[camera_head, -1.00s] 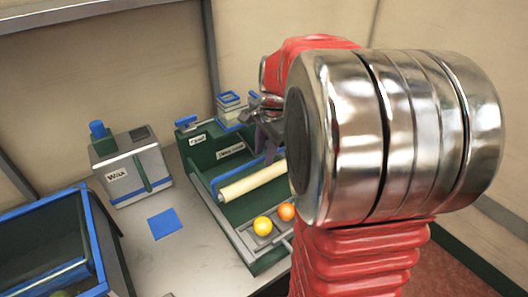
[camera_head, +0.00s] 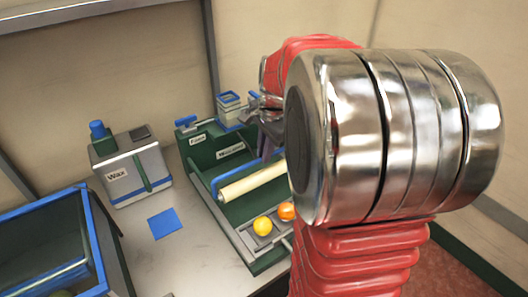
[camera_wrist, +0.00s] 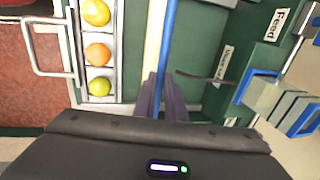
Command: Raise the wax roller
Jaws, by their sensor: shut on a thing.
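The wax roller (camera_head: 250,184) is a cream cylinder with a blue handle bar (camera_head: 214,184), set across the green machine (camera_head: 200,150). In the wrist view the cream roller (camera_wrist: 155,35) runs beside the blue bar (camera_wrist: 169,35). My gripper (camera_wrist: 160,95) has its dark purple fingers shut on the blue bar. In the head view my gripper (camera_head: 268,148) is at the bar's far end, partly hidden by my arm, which also covers the roller's right end. I cannot tell how far the roller stands clear of the green bed.
A blue-topped block (camera_head: 230,105) stands behind. A wax box (camera_head: 130,172), blue square (camera_head: 164,223) and blue-rimmed bin (camera_head: 92,240) are left.

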